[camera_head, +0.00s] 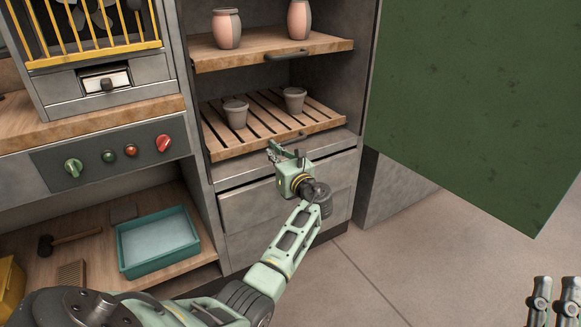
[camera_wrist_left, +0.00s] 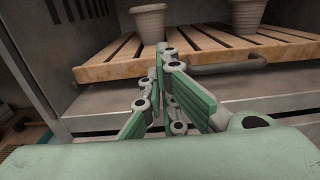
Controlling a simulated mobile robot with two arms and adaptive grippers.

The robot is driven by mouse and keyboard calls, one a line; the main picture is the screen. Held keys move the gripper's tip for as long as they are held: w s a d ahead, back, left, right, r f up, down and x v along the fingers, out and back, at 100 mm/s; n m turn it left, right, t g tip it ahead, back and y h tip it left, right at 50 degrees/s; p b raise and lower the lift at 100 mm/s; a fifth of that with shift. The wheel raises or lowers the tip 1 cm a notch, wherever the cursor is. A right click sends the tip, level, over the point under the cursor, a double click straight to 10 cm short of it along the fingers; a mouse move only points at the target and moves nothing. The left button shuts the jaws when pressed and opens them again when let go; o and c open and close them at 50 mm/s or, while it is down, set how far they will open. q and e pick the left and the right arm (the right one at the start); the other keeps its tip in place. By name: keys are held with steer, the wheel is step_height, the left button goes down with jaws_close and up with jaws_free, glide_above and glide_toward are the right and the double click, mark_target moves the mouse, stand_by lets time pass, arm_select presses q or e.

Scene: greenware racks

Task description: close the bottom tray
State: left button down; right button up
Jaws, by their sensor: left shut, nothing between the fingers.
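The bottom tray (camera_head: 222,147) is a slatted wooden shelf in the grey cabinet, sticking out towards me. Two grey pots stand on it, a left pot (camera_head: 236,114) and a right pot (camera_head: 294,100). My left gripper (camera_head: 285,149) is shut and empty at the tray's front edge. In the left wrist view its fingertips (camera_wrist_left: 166,50) point at the front board of the tray (camera_wrist_left: 110,70), left of the dark bar handle (camera_wrist_left: 232,65). I cannot tell whether they touch. My right gripper (camera_head: 556,290) shows partly in the lower right corner, its fingers apart.
An upper wooden tray (camera_head: 225,60) holds two pink pots. A green panel (camera_head: 470,100) stands at the right. A closed drawer front (camera_head: 245,205) lies below the bottom tray. A teal basin (camera_head: 157,262) sits on the low shelf at left. The floor at right is clear.

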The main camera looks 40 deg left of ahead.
arm_select(q)
steer(key=p+v, duration=0.2)
steer(key=v, duration=0.5)
steer(key=shift+s+d, duration=0.3)
steer(key=shift+d, duration=0.05)
arm_select(e)
steer(key=w+f+g+h, duration=0.2)
steer(key=f+g, duration=0.5)
steer(key=f, duration=0.5)
steer(key=shift+w+f+h, duration=0.2)
steer(key=shift+w+h, duration=0.1)
steer(key=shift+w, duration=0.55)
